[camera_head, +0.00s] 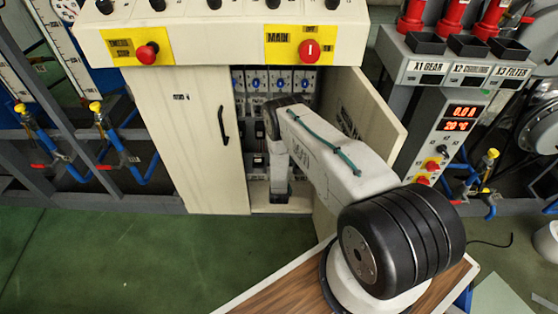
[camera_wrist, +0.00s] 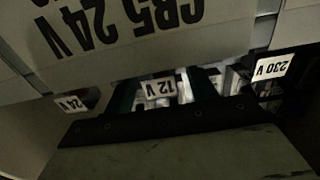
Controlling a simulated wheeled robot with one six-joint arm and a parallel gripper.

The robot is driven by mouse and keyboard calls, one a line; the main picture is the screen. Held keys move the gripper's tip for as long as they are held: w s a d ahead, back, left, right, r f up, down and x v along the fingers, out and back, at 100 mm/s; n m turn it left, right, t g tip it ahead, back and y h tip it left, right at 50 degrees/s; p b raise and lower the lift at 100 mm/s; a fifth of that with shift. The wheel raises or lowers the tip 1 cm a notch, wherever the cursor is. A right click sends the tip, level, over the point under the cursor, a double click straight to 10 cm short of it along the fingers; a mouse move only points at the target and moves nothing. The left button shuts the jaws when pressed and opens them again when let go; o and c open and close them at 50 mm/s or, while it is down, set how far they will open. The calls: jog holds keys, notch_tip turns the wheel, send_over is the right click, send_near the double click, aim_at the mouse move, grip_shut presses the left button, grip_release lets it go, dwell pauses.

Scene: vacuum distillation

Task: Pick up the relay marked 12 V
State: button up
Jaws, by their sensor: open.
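The relay marked 12 V shows in the wrist view by its white label (camera_wrist: 158,89), which appears upside down; its body is mostly in shadow or hidden. My gripper (camera_wrist: 165,97) is open, with one dark finger on either side of this label. I cannot tell whether the fingers touch the relay. In the head view my gripper (camera_head: 278,194) is low inside the open cabinet (camera_head: 190,130), near its floor, and the relay cannot be made out there.
In the wrist view, a 24 V label (camera_wrist: 72,103) is at left and a 230 V label (camera_wrist: 272,67) at right. A panel marked CB5 24 V (camera_wrist: 120,30) spans the top. The open cabinet door (camera_head: 365,115) stands right of my arm; several breakers (camera_head: 284,82) are behind it.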

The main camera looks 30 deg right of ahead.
jog(key=shift+x, duration=0.95)
jog(key=shift+a, duration=0.1)
jog(key=c, duration=1.1)
jog(key=shift+r, duration=0.1)
